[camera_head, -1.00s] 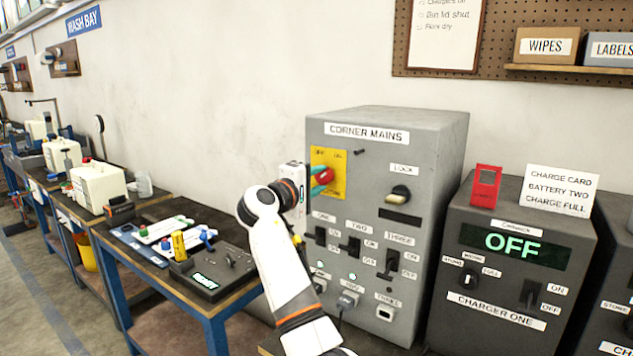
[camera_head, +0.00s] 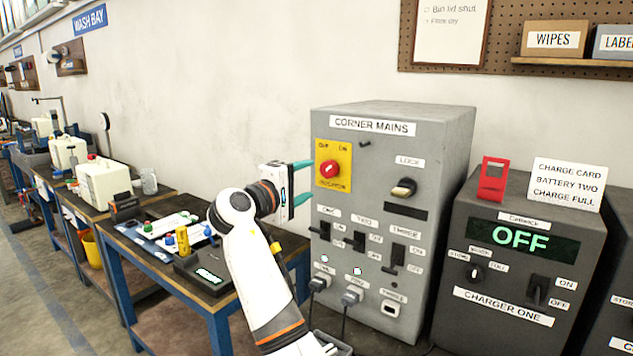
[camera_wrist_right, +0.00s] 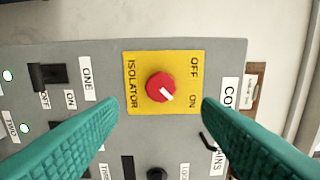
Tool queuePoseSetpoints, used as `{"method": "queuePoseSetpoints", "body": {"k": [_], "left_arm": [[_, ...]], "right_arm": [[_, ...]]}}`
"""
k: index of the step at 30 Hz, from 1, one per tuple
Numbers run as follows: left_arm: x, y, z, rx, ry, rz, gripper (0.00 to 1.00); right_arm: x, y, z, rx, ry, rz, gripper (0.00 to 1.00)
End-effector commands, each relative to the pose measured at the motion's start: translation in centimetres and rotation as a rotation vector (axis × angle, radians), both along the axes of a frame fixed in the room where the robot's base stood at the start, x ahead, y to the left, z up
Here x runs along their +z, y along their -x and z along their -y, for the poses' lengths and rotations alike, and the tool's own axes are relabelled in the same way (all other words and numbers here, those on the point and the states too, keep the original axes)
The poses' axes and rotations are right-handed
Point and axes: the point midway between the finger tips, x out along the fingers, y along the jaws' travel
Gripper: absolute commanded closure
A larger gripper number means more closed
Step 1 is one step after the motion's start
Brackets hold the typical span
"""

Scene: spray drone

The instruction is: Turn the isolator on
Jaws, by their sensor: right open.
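The isolator is a red round knob (camera_head: 329,169) on a yellow plate (camera_head: 342,187) at the upper left of the grey corner mains box (camera_head: 430,125). In the right wrist view the red knob (camera_wrist_right: 159,87) sits between and beyond my fingers, and its white mark points towards the ON label (camera_wrist_right: 193,100). My right gripper (camera_head: 308,180) has its teal fingers apart, empty, a little left of the plate and clear of the knob. My left gripper is not in view.
The mains box also carries a LOCK key switch (camera_head: 404,188) and several black switches below. A workbench (camera_head: 215,310) with tools lies left of my arm.

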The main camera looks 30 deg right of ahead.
Motion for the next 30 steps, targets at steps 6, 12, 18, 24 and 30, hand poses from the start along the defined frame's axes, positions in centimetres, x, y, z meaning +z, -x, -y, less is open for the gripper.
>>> {"method": "queuePoseSetpoints", "body": {"k": [6,12,18,24,30], "left_arm": [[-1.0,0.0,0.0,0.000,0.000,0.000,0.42],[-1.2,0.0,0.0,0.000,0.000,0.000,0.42],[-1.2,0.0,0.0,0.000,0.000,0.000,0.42],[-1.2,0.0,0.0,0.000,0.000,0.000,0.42],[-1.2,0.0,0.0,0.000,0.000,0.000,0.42]], "right_arm": [[-0.2,1.4,-3.5,0.002,-0.001,0.000,0.41],[0.0,1.9,-4.6,0.000,-0.001,-0.001,0.41],[0.0,1.9,-4.6,0.000,-0.001,-0.001,0.41],[0.0,1.9,-4.6,0.000,-0.001,-0.001,0.41],[-2.3,1.9,-4.4,0.017,-0.034,-0.005,0.41]]}}
